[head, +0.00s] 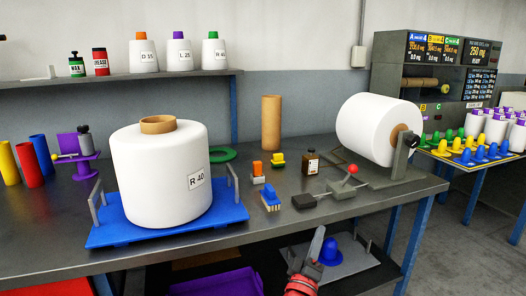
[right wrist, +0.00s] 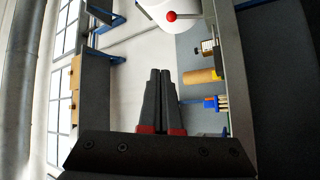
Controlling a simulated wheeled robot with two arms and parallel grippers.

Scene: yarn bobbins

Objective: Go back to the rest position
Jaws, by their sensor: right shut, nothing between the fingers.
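My right gripper (head: 319,232) is low at the front edge of the table, right of centre in the head view, with its fingers pointing up in the picture. In the right wrist view its two dark fingers (right wrist: 160,72) lie together, shut and empty. It touches nothing that I can see. My left gripper is not in the head view. A large white bobbin (head: 155,190) labelled R 40 stands upright on a blue tray (head: 115,233) on the table, left of the right gripper and apart from it.
Near the right gripper are a blue brush (head: 270,199), a brown bottle (head: 312,163) and a red-knobbed lever device (head: 342,190). Another white bobbin (head: 370,128) lies sideways on a holder. A grey plate with a blue cone (head: 325,248) is below the table edge.

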